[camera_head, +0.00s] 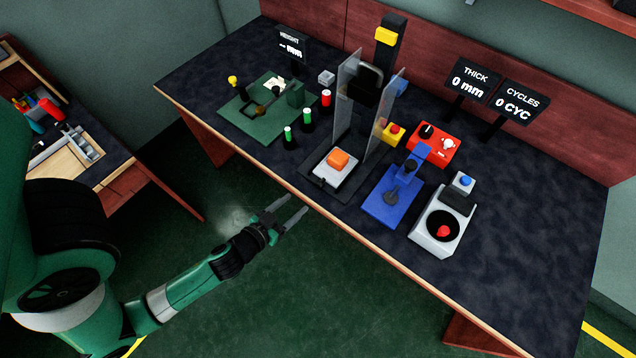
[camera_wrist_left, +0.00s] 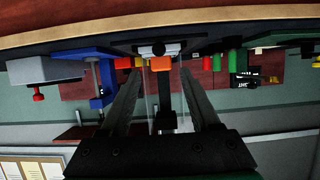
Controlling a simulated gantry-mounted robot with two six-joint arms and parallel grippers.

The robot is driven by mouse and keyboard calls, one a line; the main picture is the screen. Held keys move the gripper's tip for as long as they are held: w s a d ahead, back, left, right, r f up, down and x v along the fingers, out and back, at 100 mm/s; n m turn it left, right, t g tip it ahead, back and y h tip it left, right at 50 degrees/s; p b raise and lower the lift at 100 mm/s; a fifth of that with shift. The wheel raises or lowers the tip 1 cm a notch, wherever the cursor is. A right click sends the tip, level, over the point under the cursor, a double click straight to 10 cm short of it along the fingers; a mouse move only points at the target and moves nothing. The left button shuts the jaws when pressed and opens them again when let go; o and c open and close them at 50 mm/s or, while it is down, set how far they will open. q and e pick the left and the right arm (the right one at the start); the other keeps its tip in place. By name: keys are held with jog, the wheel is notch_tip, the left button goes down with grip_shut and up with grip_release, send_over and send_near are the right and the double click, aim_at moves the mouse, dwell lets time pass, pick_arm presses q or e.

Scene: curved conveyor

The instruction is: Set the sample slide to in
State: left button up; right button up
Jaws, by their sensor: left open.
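The sample slide (camera_head: 322,179) is a light grey plate at the front of the press, between two clear side panels. An orange block (camera_head: 338,158) sits on it. In the left wrist view, which is upside down, the grey slide (camera_wrist_left: 158,49) and the orange block (camera_wrist_left: 160,63) show ahead between my fingers. My left gripper (camera_head: 297,204) is open and empty, off the front edge of the table and apart from the slide. My right gripper is in neither view.
Several red and green cylinders (camera_head: 307,117) and a green fixture board (camera_head: 250,125) stand left of the press. A blue device (camera_head: 385,207), a red control box (camera_head: 440,142) and a grey device (camera_head: 428,237) stand right of it. The dark table (camera_head: 520,240) is clear at far right.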

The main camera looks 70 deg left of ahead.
aim_at(318, 186)
pick_arm(q)
jog(key=p+x, duration=0.1)
jog(key=x, duration=1)
jog(key=shift+w+f, duration=0.15)
jog(key=shift+w, duration=0.15)
grip_shut()
dwell(0.9)
